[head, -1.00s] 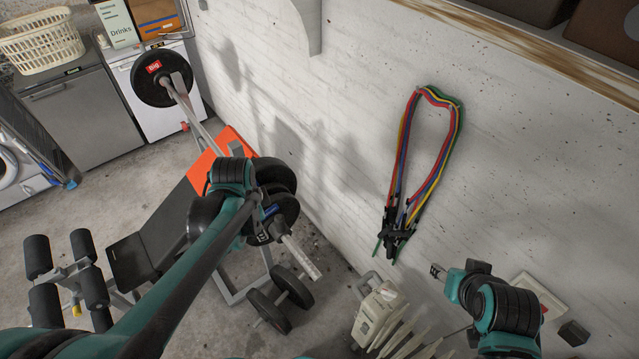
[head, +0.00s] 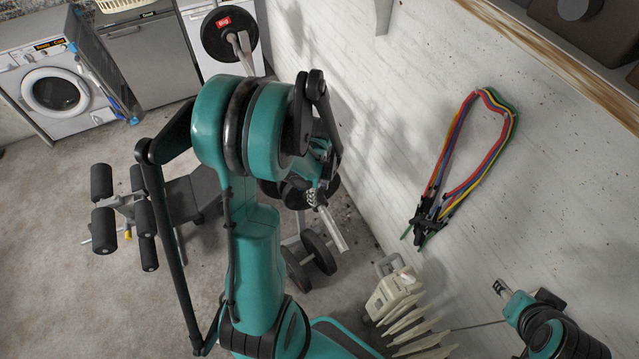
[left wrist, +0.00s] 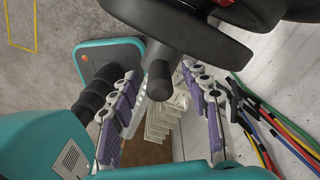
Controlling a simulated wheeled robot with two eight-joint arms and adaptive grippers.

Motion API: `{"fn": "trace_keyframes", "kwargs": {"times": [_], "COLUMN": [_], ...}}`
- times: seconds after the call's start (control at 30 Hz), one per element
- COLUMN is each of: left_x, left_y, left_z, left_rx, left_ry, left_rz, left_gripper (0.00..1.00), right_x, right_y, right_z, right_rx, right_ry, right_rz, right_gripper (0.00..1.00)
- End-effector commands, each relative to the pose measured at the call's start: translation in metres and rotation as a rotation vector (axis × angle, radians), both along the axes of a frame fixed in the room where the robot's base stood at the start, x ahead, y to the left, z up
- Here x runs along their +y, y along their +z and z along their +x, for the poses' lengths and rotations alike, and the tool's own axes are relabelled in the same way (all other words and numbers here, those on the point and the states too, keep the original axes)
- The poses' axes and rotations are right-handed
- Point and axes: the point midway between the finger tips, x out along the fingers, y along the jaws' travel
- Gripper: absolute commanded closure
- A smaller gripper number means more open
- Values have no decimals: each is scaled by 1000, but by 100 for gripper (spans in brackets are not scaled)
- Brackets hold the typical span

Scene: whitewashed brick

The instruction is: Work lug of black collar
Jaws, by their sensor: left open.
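My right gripper (head: 503,288) is at the lower right, away from the bar.
Coloured resistance bands (head: 465,150) hang on the white brick wall close to the right. The bench's leg rollers (head: 102,180) are at left. Open floor lies at lower left.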

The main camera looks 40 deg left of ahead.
Motion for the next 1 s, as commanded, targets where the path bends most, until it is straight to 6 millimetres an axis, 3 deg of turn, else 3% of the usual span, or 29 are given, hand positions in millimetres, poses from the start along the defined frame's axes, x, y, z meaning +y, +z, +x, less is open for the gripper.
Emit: {"fn": "trace_keyframes", "kwargs": {"times": [0.13,0.43,0.6,1.0], "left_x": [0,0,0,10], "left_y": [-11,-13,-13,-15], "left_z": [0,0,0,-6], "left_rx": [0,0,0,-112], "left_ry": [0,1,1,9], "left_rz": [0,0,0,-56], "left_gripper": [53,53,98,100], "right_x": [0,0,0,0], "right_y": [-2,-2,-2,-10], "right_z": [0,0,0,0], "right_rx": [0,0,0,0], "right_ry": [0,0,0,0], "right_rz": [0,0,0,0], "right_gripper": [54,54,54,54]}}
